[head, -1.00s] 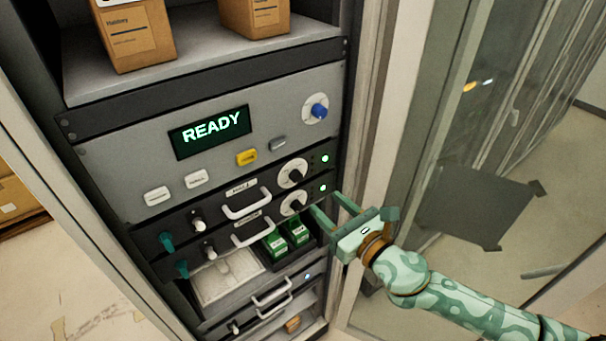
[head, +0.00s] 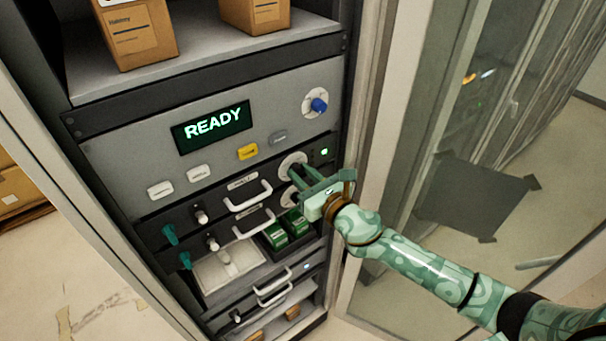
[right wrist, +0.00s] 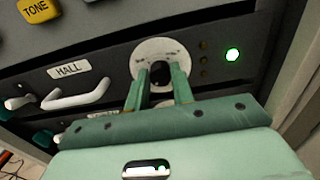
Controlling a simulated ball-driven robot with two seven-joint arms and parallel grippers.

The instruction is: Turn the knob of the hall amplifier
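The hall amplifier is the dark panel labelled HALL (right wrist: 69,70), just under the grey panel. Its knob is a dark grip on a round white dial (head: 291,161). In the right wrist view the dark knob (right wrist: 161,74) shows between my fingertips, one on each side. Whether they touch it I cannot tell. My right gripper (head: 300,178) is open and comes to the dial from the right, partly hiding it. A green lamp (right wrist: 232,55) is lit right of the dial. My left gripper is not in view.
A similar dark panel with a handle (head: 254,224) sits just below, its dial mostly hidden by my gripper. Above are a READY display (head: 212,127), a yellow button (head: 247,152) and a blue knob (head: 319,105). The rack's right post (head: 362,130) stands close beside my gripper.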

